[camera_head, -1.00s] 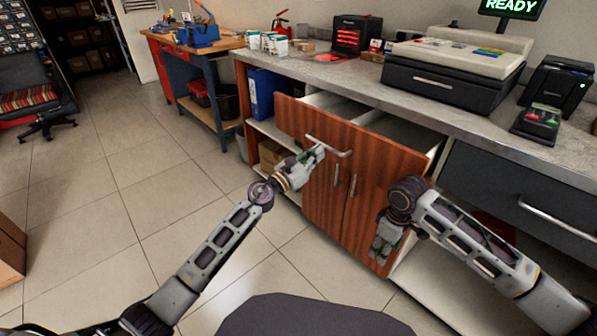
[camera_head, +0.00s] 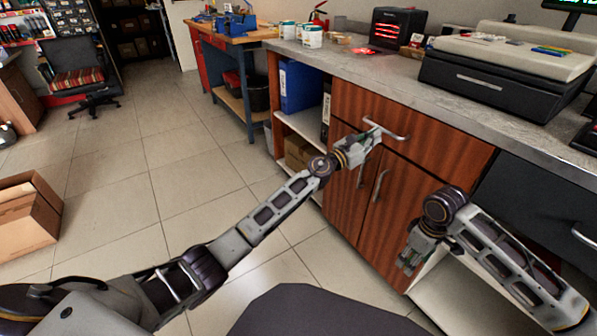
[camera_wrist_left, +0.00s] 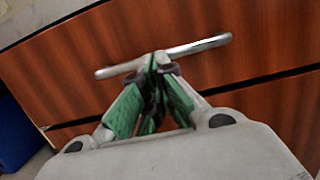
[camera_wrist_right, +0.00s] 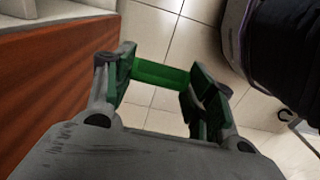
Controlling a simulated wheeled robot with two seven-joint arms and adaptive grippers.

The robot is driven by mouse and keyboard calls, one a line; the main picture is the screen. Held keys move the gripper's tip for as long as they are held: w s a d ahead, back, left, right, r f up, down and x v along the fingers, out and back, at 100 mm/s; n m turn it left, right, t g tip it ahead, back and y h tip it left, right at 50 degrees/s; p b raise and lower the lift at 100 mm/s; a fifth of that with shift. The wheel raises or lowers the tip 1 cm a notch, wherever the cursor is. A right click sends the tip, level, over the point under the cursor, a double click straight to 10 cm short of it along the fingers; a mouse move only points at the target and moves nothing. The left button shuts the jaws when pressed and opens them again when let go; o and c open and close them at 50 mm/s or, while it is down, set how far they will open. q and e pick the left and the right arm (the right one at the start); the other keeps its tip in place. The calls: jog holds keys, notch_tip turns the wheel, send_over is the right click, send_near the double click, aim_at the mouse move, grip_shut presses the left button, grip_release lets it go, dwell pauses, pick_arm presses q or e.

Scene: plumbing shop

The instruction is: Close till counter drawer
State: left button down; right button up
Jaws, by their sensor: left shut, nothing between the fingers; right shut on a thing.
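The till counter drawer (camera_head: 430,147) has a reddish-brown wood front, which looks flush with the counter in the head view; no open gap shows above it. Its metal bar handle (camera_head: 388,131) also shows in the left wrist view (camera_wrist_left: 203,46). My left gripper (camera_head: 373,138) is at the handle, its fingertips (camera_wrist_left: 158,62) together against or just in front of the bar, with nothing between them. My right gripper (camera_head: 407,263) hangs low in front of the cabinet doors. Its fingers are apart, shut on a green strip (camera_wrist_right: 160,77).
The cabinet doors (camera_head: 372,207) below the drawer are shut. A black till (camera_head: 490,85) and a small heater (camera_head: 397,32) stand on the grey counter (camera_head: 350,62). A cardboard box (camera_head: 28,220) lies on the floor at left. The tiled floor between is clear.

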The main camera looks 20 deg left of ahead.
pick_arm(q)
jog(key=shift+w+d, duration=0.1)
jog(key=shift+w, duration=0.1)
pick_arm(e)
jog(key=shift+f, duration=0.1)
pick_arm(q)
jog(key=shift+r, duration=0.15)
pick_arm(e)
jog(key=shift+a, duration=0.1)
pick_arm(q)
jog(key=shift+r, duration=0.1)
pick_arm(e)
jog(key=shift+s, duration=0.1)
